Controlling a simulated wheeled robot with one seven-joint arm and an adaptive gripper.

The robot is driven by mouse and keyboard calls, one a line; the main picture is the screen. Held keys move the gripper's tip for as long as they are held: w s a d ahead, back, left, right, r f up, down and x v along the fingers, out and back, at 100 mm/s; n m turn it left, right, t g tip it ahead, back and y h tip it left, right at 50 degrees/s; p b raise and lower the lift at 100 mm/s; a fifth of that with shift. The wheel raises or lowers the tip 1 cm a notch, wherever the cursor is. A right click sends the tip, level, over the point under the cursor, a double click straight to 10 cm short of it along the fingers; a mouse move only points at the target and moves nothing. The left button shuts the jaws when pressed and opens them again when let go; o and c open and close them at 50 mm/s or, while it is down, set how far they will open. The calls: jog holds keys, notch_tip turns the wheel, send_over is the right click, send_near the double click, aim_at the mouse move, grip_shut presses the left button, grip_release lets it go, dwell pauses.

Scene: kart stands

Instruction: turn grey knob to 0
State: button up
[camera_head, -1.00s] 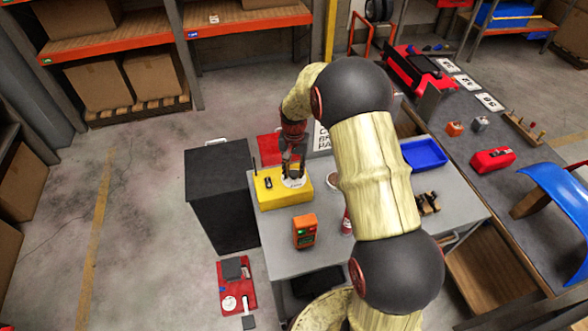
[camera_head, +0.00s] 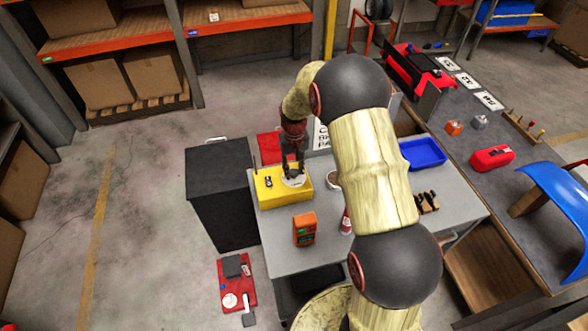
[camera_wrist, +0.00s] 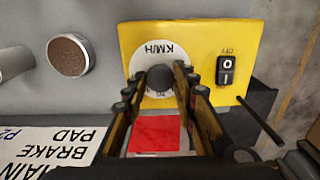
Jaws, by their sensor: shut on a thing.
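The yellow box (camera_head: 266,201) stands on the grey table and carries a white round dial (camera_head: 294,182). In the wrist view the dial (camera_wrist: 142,66) reads "KM/H" upside down, and the dark grey knob (camera_wrist: 160,78) is at its middle. My gripper (camera_wrist: 163,84) has its fingers on both sides of the knob and is shut on it. In the head view my gripper (camera_head: 292,172) points down onto the dial. The fingers hide part of the dial, and I cannot read the knob's setting.
A black switch (camera_wrist: 226,71) marked OFF sits beside the dial, with a thin black rod (camera_wrist: 260,120) near it. An orange device (camera_head: 304,229) and a red can (camera_head: 346,222) stand on the table. A blue tray (camera_head: 422,154) is at right.

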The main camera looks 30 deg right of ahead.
aim_at(294, 171)
jog(key=o, duration=1.2)
notch_tip(294, 171, up, 12)
dwell(0.6)
